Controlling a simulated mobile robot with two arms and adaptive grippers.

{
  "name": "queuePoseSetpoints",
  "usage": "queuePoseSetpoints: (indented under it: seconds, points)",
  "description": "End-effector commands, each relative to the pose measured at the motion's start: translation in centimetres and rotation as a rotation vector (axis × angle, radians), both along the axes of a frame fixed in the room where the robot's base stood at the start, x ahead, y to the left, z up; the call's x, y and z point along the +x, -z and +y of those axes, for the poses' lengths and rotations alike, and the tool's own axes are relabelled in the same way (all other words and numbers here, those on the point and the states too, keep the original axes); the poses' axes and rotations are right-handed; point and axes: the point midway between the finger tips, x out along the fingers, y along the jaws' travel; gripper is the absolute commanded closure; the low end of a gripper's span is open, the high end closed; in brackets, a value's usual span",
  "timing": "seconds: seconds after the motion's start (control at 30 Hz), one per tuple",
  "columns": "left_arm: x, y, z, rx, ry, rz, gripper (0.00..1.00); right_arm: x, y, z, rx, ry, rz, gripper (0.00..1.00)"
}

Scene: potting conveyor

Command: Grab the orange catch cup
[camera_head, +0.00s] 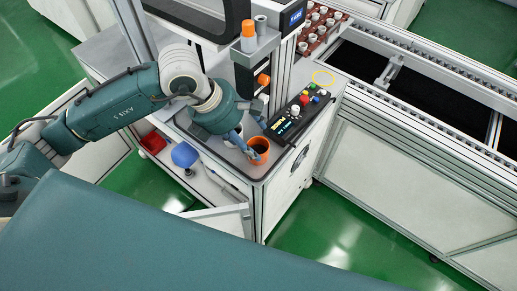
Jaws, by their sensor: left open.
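The orange catch cup (261,146) stands upright on the dark top of the machine cabinet, below the dispensing column. Its inside looks dark. My left gripper (256,155) is open, with its blue fingers at the left side of the cup. One finger reaches close to the cup's near left wall. I cannot tell whether it touches. The arm comes in from the left and hides part of the cabinet top behind the gripper. My right gripper does not show.
A control panel (290,122) with buttons lies just right of the cup. The dispensing column (250,80) rises behind it. A conveyor (420,85) runs along the right. A red bin (153,142) sits on the lower shelf at left. The cabinet's front edge is close to the cup.

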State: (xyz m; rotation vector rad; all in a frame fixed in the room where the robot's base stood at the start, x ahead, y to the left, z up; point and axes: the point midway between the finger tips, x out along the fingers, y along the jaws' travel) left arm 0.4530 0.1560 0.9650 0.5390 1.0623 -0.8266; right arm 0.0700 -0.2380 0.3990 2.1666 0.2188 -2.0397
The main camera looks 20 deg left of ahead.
Motion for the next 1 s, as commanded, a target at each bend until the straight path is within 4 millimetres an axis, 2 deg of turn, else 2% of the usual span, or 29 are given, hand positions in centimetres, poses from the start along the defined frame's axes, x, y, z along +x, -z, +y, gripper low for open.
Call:
queuePoseSetpoints:
  seconds: [0.17,0.27,0.4,0.6,0.67,0.8,1.0]
  points:
    - [0.3,1.7,-1.6,-0.004,0.002,0.005,0.34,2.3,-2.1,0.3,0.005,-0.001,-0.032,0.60]
    - [0.7,3.2,-2.1,-0.004,0.000,0.005,0.34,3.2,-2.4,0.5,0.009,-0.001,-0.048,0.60]
    - [0.9,4.2,-2.3,-0.002,0.002,0.003,0.34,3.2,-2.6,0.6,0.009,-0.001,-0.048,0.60]
    - [1.0,4.3,-2.3,-0.002,0.002,0.001,0.34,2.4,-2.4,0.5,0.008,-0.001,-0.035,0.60]
    - [1.0,4.2,-2.3,-0.002,0.002,0.001,0.44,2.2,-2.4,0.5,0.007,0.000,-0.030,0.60]
    - [1.0,4.2,-2.3,-0.002,0.002,0.001,0.71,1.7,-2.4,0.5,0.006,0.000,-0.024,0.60]
    - [1.0,4.2,-2.3,-0.003,0.002,0.001,0.73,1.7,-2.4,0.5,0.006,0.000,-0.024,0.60]
